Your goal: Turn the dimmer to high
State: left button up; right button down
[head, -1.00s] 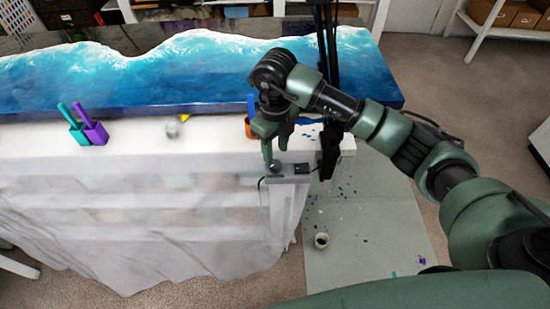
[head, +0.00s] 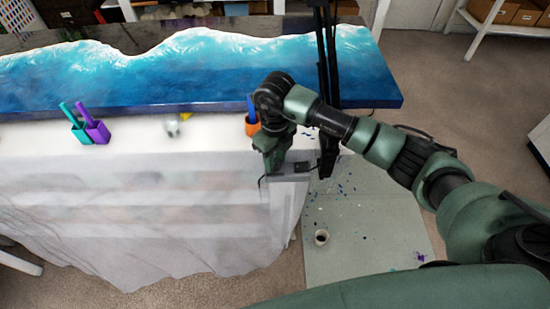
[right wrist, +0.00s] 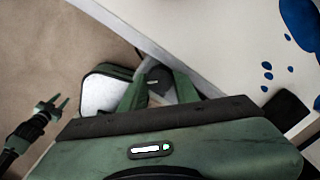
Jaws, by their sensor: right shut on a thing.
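The dimmer sits on a grey bracket (head: 290,179) at the front edge of the white-draped table, near its right end. Its dark round knob (right wrist: 159,78) shows in the right wrist view between my right fingertips. My right gripper (head: 272,166) is shut on the knob, coming down from above. In the head view the gripper hides the knob, and I cannot read its setting. My left gripper (right wrist: 56,104) shows only at the left of the right wrist view, apart from the dimmer, with its fingers spread and nothing between them.
A blue-and-white resin panel (head: 200,85) lies along the table. A teal cup (head: 81,133), a purple cup (head: 98,131) and an orange cup (head: 252,126) stand on the drape (head: 180,160). A small pot (head: 321,238) stands on the paint-spotted floor mat (head: 350,220).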

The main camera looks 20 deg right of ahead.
jog(key=shift+m, duration=0.3)
jog(key=m+b, duration=0.1)
jog(key=m, duration=0.3)
jog(key=m+b, duration=0.1)
jog(key=m, duration=0.4)
jog(key=shift+w+m, duration=0.1)
jog(key=shift+m, duration=0.3)
jog(key=m, duration=0.4)
jog(key=shift+r, duration=0.1)
jog(key=m, duration=0.5)
jog(key=shift+m, duration=0.4)
jog(key=c, duration=1.3)
grip_release()
